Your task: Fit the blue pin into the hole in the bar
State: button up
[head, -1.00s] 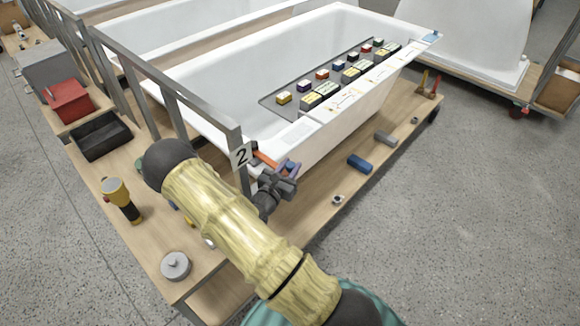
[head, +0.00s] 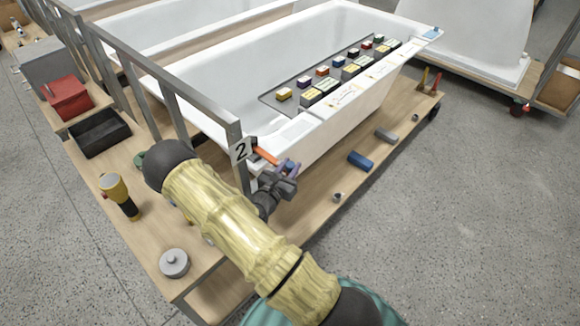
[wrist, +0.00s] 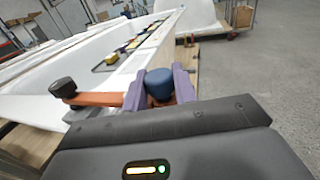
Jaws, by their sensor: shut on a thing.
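The orange bar (head: 265,156) sticks out from the rail post beside the number 2 plate, near the tub's corner. In the wrist view the bar (wrist: 100,99) runs from a black knob at left towards my fingers. My gripper (head: 287,170) is shut on the blue pin, its purple fingers (wrist: 159,88) on either side of it. The pin's round blue head (wrist: 160,80) shows upright between them, in line with the bar's end. Orange shows just below the head. The hole and the pin's lower end are hidden, so I cannot tell how deep the pin sits.
The white tub (head: 215,72) with a tray of small coloured blocks lies just behind. The grey rail (head: 170,100) stands left of my gripper. A blue cylinder (head: 360,162) and a grey one (head: 386,136) lie on the wooden deck.

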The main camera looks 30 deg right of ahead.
aim_at(290, 165)
jog(key=shift+f, duration=0.15)
jog(key=o, duration=1)
jog(key=shift+o, duration=0.2)
notch_tip(290, 165, up, 10)
jog(key=shift+r, duration=0.1)
dwell(0.4)
